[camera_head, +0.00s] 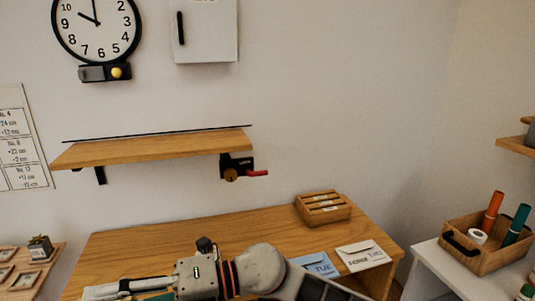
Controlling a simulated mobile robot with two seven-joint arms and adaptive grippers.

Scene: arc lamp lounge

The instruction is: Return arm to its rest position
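One of my arms, which looks like the right one, crosses the bottom of the head view above the front of the wooden desk (165,237). Its grey wrist points left. The gripper (128,288) is at the bottom edge, partly cut off, near white and green items that I cannot make out. Whether its fingers are open or shut does not show. My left gripper is not in view.
On the desk are a wooden slotted box (323,207), a blue envelope (316,264) and a white envelope (362,255). A wall shelf (150,149) hangs above, with a red-handled clamp (237,170). A wooden caddy (485,256) stands on a white table at right.

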